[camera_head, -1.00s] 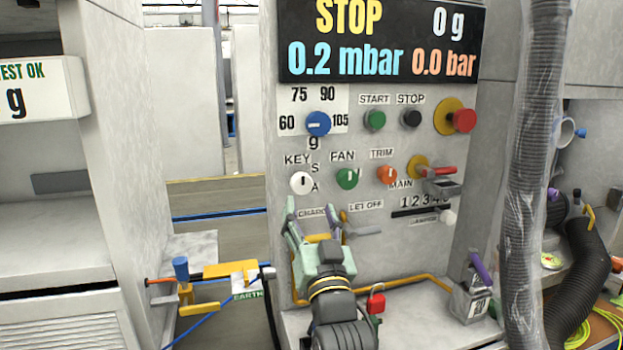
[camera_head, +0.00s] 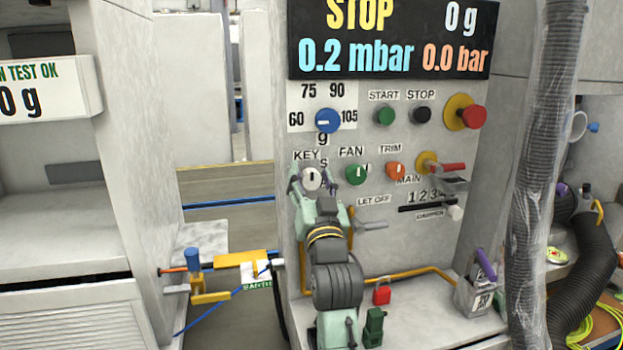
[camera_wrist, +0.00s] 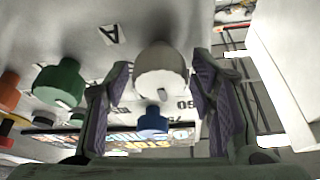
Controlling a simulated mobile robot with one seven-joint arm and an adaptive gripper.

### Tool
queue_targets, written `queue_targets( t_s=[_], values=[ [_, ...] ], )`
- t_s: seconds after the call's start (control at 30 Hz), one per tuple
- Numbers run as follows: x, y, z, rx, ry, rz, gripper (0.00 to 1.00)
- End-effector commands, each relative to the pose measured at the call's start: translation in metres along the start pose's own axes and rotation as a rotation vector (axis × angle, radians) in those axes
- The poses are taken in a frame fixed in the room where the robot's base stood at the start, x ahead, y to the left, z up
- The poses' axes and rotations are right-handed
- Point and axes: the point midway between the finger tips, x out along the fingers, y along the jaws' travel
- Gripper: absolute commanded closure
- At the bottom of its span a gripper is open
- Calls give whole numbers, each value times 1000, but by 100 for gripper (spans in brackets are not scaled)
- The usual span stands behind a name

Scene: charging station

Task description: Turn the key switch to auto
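The key switch is a white round knob (camera_head: 312,179) under the KEY label on the panel, with a dark, roughly upright mark on its face. My gripper (camera_head: 311,186) has come up from below, with one finger on each side of the knob. In the wrist view the knob (camera_wrist: 160,72) shows between the two purple-padded fingers (camera_wrist: 162,88). The fingers are apart and narrow gaps seem to remain beside the knob; I cannot tell whether either pad touches it. My gripper hides the position labels around the lower part of the switch.
The green fan knob (camera_head: 355,173) is close to the right of the switch, with the orange trim knob (camera_head: 396,170) beyond. The blue dial (camera_head: 327,120) is just above. A lever (camera_head: 371,225) sticks out right of my wrist. Free space lies left of the panel.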

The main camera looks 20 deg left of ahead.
Motion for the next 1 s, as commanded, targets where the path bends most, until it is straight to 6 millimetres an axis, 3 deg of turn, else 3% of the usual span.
queue_targets(
  t_s=[0.6,1.0],
  values=[
    [0,0,0,0,0,0,92],
    [1,-1,-1,83,-2,33,92]
  ],
)
